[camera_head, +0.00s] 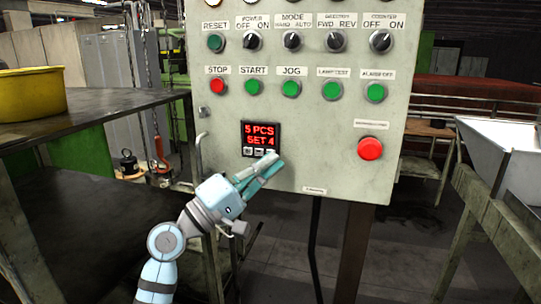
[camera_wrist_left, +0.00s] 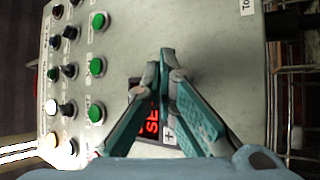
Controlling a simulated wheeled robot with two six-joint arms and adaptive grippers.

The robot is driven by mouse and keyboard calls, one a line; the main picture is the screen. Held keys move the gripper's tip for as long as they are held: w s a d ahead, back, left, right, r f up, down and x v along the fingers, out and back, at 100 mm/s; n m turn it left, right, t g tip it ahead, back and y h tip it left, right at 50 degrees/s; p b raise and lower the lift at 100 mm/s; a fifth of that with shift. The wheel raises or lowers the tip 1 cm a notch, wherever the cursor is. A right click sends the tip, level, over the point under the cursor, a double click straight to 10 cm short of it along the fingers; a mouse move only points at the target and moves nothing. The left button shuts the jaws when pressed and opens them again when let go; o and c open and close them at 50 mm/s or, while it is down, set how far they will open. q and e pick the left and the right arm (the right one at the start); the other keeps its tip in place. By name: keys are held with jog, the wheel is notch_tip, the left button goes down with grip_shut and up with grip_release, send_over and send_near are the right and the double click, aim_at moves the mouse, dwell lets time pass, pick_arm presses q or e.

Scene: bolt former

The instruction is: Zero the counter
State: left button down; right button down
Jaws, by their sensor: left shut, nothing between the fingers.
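The counter (camera_head: 261,134) is a small black display on the grey control panel (camera_head: 315,170). Its red text reads "5 PCS" and "SET 4", with a row of small buttons below. My left gripper (camera_head: 275,160) is shut and empty, its fingertips at the lower right of the counter, over or close to the right end of the button row. I cannot tell whether they touch. In the left wrist view the shut fingers (camera_wrist_left: 167,55) cover part of the counter (camera_wrist_left: 150,128), and a "+" key shows beside them. My right gripper is not in view.
Above the counter are a red STOP button (camera_head: 217,86), several green buttons and a row of knobs, including the COUNTER knob (camera_head: 381,41). A large red button (camera_head: 370,148) sits to the right. A table with a yellow bin (camera_head: 30,93) stands left; a white hopper (camera_head: 505,150) stands right.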

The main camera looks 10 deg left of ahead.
pick_arm(q)
jog(key=shift+w, duration=0.1)
dwell(0.3)
jog(key=shift+s, duration=0.6)
jog(key=s+p, duration=0.3)
jog(key=s, duration=0.3)
jog(key=shift+a, duration=0.25)
